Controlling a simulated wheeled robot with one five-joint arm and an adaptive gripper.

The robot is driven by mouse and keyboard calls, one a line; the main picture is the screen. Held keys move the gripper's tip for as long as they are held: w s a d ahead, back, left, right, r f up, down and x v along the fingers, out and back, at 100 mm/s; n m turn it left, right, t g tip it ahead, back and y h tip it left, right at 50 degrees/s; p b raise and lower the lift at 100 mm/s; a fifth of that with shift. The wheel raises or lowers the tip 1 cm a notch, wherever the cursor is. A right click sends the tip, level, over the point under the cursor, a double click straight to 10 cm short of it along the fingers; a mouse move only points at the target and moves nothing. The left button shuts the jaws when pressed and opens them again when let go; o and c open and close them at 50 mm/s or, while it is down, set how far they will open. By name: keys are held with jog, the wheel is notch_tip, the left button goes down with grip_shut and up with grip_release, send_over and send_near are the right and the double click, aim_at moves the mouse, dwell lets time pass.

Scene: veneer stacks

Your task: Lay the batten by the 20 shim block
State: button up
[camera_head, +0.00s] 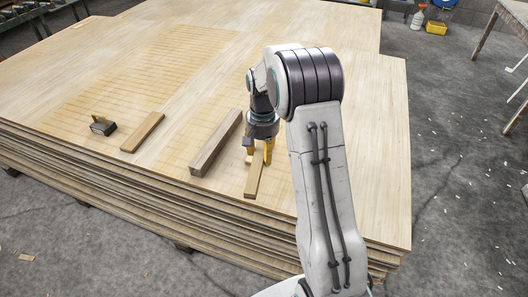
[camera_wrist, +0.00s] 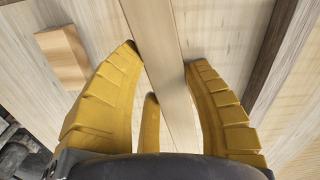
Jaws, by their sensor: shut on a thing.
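My gripper (camera_head: 260,154) is shut on a pale narrow batten (camera_head: 254,181), low over the veneer stack. In the wrist view the batten (camera_wrist: 168,60) runs between the yellow fingers (camera_wrist: 160,82). I cannot tell whether it touches the sheet below. A short wooden block (camera_wrist: 62,56) lies to the left of the fingers in the wrist view, apart from the batten. I see no marking on it. Another flat wooden piece (camera_head: 143,132) lies farther left in the head view. I cannot tell which piece is the 20 shim block.
A long, darker beam (camera_head: 217,143) lies just left of my gripper; its dark side (camera_wrist: 270,42) shows in the wrist view. A black and yellow tool (camera_head: 102,125) lies at the left of the veneer stack (camera_head: 378,180). The stack's far surface is clear.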

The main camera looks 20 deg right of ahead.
jog(key=shift+w+d+m, duration=0.1)
jog(key=shift+w+m, duration=0.2)
jog(key=shift+m, duration=0.4)
jog(key=shift+w+d+f+m, duration=0.1)
jog(key=shift+w+f+m, duration=0.05)
jog(key=shift+w+m, duration=0.15)
jog(key=w+d+f, duration=0.1)
jog(key=w+f, duration=0.1)
jog(key=w, duration=0.1)
jog(key=w+d+f, duration=0.1)
jog(key=w+f, duration=0.1)
jog(key=w, duration=0.2)
jog(key=w+d+f, duration=0.1)
jog(key=w+f, duration=0.1)
jog(key=w, duration=0.1)
jog(key=shift+w+d+f, duration=0.2)
jog(key=shift+d+f, duration=0.1)
jog(key=shift+d, duration=0.05)
jog(key=shift+f, duration=2)
jog(key=shift+f, duration=0.2)
jog(key=o, duration=1.2)
jog(key=shift+r, duration=0.1)
